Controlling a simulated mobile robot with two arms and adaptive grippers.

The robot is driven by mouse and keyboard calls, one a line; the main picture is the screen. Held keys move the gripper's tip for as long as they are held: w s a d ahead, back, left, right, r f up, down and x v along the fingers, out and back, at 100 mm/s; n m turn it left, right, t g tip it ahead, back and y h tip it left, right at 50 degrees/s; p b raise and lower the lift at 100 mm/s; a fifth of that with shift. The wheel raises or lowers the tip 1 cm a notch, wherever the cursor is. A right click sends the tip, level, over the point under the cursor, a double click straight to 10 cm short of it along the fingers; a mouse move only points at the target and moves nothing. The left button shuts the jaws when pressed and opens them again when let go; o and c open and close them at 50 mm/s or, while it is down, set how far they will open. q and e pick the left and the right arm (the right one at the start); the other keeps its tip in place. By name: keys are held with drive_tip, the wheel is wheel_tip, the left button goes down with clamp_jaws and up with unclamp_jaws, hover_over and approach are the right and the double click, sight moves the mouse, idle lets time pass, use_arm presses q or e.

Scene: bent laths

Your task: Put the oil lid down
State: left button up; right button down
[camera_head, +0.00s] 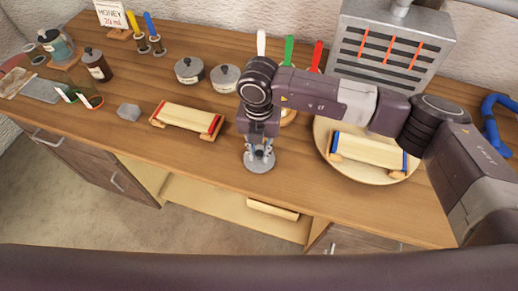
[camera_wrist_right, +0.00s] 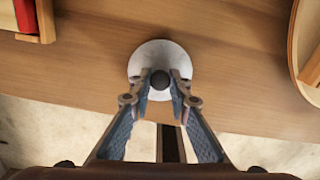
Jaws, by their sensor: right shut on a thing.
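A round pale grey lid (camera_head: 259,163) with a dark knob is at my right gripper (camera_head: 259,150), near the front edge of the wooden worktop. In the right wrist view, the fingertips of my right gripper (camera_wrist_right: 163,80) are closed around the knob (camera_wrist_right: 160,79). The disc of the lid (camera_wrist_right: 149,56) spreads out beyond them. I cannot tell whether the lid touches the worktop or is just above it. My left gripper is not in view.
Two dark-knobbed pots (camera_head: 188,71) (camera_head: 224,78) stand behind. A lath on a red-ended stand (camera_head: 187,118) lies to the left; a blue-ended one (camera_head: 369,149) sits on a round board (camera_head: 336,173) to the right.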

sight(259, 154)
drive_tip(key=shift+f, duration=0.1)
drive_tip(key=shift+f+b, duration=0.1)
drive_tip(key=shift+b, duration=0.2)
drive_tip(key=c, duration=1.8)
unclamp_jaws()
drive_tip(key=shift+r+p, duration=0.25)
drive_tip(key=shift+p, duration=0.05)
drive_tip(key=shift+r, duration=0.25)
wheel_tip(259, 154, up, 12)
drive_tip(key=b, duration=0.3)
drive_tip(key=shift+f+b, duration=0.25)
drive_tip(key=shift+b, duration=0.15)
